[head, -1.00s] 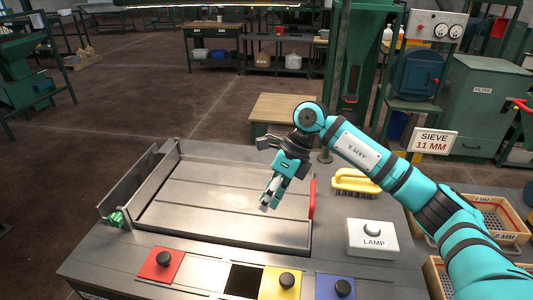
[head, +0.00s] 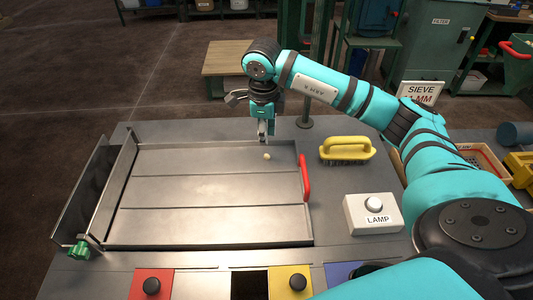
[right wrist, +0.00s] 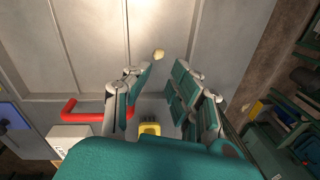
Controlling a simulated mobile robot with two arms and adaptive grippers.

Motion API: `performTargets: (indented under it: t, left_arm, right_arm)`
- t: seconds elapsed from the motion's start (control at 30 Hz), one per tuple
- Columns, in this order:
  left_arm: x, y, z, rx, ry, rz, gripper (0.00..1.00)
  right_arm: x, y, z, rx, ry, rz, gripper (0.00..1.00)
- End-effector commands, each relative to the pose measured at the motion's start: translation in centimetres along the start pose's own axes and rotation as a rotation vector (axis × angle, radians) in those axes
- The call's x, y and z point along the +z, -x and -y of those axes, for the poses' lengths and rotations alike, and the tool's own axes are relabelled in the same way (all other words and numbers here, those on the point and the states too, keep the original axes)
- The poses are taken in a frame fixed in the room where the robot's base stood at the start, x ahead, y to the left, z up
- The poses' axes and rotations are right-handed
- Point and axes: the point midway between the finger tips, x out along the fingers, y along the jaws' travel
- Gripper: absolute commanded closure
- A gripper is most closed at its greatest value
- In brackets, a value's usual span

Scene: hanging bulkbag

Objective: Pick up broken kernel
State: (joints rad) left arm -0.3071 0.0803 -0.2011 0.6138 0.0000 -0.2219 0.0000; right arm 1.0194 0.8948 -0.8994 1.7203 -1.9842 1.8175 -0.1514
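A small pale yellow kernel (head: 267,156) lies on the metal tray (head: 170,219), near its back right corner. It also shows in the right wrist view as a kernel (right wrist: 158,54) just beyond the fingertips. Whether it is broken is too small to tell. My right gripper (head: 263,141) points down just behind the kernel in the head view. In the right wrist view its two fingers (right wrist: 164,68) stand apart with nothing held between them. My left gripper is not in view.
A red handle (head: 305,178) stands at the tray's right edge. A yellow brush (head: 346,149) and a white lamp box (head: 372,214) are to the right. Red (head: 150,284) and yellow (head: 290,283) knobbed panels lie in front. The rest of the tray looks clear.

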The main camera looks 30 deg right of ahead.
Motion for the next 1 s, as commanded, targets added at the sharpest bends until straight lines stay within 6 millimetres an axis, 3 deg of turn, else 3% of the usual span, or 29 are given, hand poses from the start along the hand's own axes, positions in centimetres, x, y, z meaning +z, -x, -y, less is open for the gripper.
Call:
performTargets:
  t: [0.1,0.3,0.63,0.93,1.0]
  left_arm:
    - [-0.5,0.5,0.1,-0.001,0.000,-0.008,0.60]
    - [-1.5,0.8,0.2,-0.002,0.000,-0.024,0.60]
    - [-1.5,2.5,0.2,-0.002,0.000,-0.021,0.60]
    - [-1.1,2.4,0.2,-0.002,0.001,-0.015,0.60]
    - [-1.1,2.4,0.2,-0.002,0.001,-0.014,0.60]
  right_arm:
    - [0.0,-1.7,0.0,0.002,0.000,-0.001,0.78]
    - [0.0,-3.0,-0.1,0.002,0.001,0.000,0.78]
    - [-0.5,-7.4,-0.2,0.002,0.000,-0.001,0.78]
    - [-0.4,-8.0,-0.2,0.001,0.001,0.002,0.78]
    - [-0.4,-8.0,-0.2,0.001,0.001,0.002,0.85]
